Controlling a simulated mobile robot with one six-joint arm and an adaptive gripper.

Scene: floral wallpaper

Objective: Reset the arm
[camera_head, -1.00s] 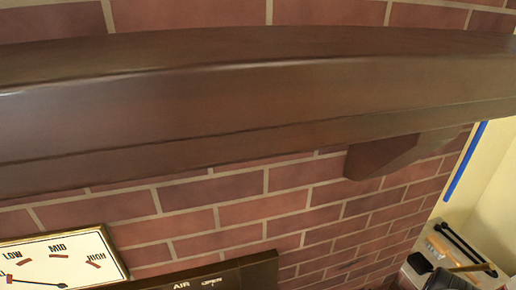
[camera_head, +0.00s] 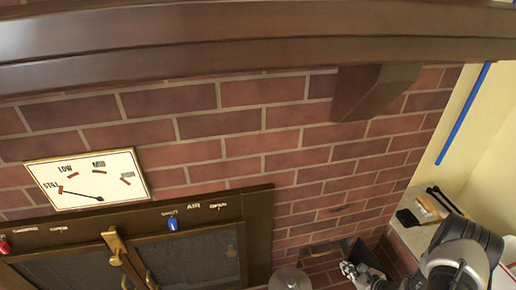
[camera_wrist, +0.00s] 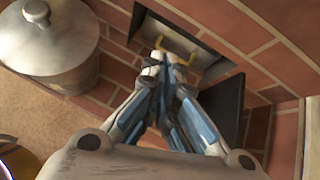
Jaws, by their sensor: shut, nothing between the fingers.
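My gripper (camera_wrist: 165,58) shows in the wrist view with its blue and grey fingers together at the tips and nothing between them. In the head view my gripper (camera_head: 347,268) is small at the bottom, right of centre, with my dark and light arm at the lower right. The fingertips appear in front of a small opening with a brass-coloured handle (camera_wrist: 178,42) in the brick wall. I cannot tell from these views whether they touch it.
A brick wall (camera_head: 330,180) carries a dark wooden mantel (camera_head: 250,50). Below are a dial (camera_head: 88,182) and a dark-framed fireplace door (camera_head: 195,258) with a brass latch (camera_head: 114,243). A lidded metal pot (camera_wrist: 52,38) stands left of my gripper. A pale ledge (camera_head: 415,232) holds small items.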

